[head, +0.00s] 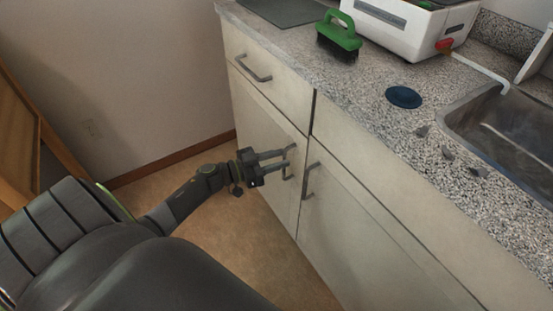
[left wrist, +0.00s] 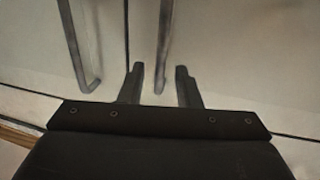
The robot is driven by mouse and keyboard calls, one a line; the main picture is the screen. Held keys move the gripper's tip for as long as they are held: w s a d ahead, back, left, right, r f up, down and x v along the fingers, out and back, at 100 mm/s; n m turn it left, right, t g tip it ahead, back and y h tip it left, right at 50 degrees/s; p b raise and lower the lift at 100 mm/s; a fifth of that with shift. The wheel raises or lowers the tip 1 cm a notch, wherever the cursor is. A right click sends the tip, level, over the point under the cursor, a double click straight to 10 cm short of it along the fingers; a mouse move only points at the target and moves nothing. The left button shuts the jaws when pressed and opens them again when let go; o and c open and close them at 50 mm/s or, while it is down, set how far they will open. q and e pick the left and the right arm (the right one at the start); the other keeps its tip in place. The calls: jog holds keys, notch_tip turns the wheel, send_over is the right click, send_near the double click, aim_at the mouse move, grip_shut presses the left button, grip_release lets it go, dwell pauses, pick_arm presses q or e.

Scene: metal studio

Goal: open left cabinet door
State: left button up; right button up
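The left cabinet door (head: 255,130) is a pale panel below a drawer and looks shut. Its grey bar handle (head: 288,175) stands upright near the door's right edge. My left gripper (head: 291,156) is at this handle with its two fingers apart. In the left wrist view, a handle bar (left wrist: 164,45) runs down between the open fingers (left wrist: 159,72), with a gap visible on each side. The gripper partly hides the handle in the head view. My right gripper is not in view.
The right cabinet door (head: 350,230) with its own handle (head: 309,181) is close beside the left one. A drawer handle (head: 252,68) is above. The speckled counter (head: 400,125) holds a green brush (head: 339,33) and a sink (head: 510,125). Open floor (head: 225,235) lies before the left door.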

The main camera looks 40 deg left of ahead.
pick_arm(q)
grip_shut()
jog(key=shift+a, duration=0.1)
